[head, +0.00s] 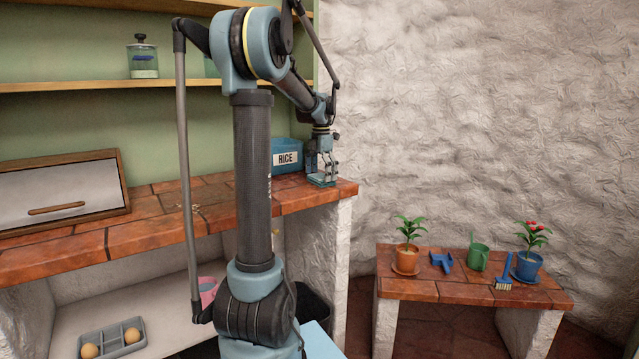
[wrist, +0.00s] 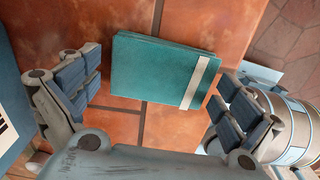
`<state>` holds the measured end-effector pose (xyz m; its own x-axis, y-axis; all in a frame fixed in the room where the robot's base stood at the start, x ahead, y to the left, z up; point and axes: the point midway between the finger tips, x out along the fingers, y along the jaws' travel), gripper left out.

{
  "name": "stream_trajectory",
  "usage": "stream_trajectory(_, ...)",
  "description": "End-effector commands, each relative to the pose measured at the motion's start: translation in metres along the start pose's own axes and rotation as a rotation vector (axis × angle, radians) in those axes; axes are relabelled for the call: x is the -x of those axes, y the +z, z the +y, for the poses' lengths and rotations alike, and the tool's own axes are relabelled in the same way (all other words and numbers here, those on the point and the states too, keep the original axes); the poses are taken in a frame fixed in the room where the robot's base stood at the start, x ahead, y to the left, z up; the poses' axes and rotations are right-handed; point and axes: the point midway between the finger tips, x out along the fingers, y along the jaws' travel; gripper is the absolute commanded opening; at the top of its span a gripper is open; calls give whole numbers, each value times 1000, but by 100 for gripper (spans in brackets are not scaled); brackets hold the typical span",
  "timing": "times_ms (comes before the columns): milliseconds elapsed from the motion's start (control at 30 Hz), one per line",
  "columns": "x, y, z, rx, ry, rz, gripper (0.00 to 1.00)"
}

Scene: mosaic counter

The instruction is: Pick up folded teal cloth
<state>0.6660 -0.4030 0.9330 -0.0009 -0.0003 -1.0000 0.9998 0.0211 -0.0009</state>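The folded teal cloth (wrist: 160,68) lies flat on the red tiled counter in the wrist view. It is a neat rectangle with a pale stripe near its right end. My gripper (wrist: 161,74) is open, with one finger to the left of the cloth and one to the right. Gaps show between both fingers and the cloth, and nothing is held. In the head view my gripper (head: 322,178) points down, low over the counter's right end. There it is too small to separate the cloth clearly from the fingers.
The blue RICE box (head: 287,157) stands just left of my gripper on the tiled counter (head: 140,236). The counter's edge is close on the right. A wooden-framed box (head: 65,190) stands further left. A low bench (head: 450,290) with potted plants and garden tools is at right.

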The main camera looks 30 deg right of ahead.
Motion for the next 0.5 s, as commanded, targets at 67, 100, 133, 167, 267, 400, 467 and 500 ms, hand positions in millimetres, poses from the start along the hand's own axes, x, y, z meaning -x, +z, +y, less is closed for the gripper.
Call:
stream_trajectory(67, 0, 0, 0, 0, 0, 0, 75)
stream_trajectory(100, 0, 0, 0, -1, 0, 0, 67)
stream_trajectory(133, 0, 0, 0, -1, 0, 0, 67)
stream_trajectory(167, 0, 0, 0, -1, 0, 0, 67)
stream_trajectory(267, 0, 1, -1, -2, 0, 0, 67)
stream_trajectory(400, 0, 1, -1, -2, 0, 0, 67)
stream_trajectory(467, 1, 1, -1, -2, 0, 0, 67)
stream_trajectory(500, 3, 1, -1, -2, 0, 0, 67)
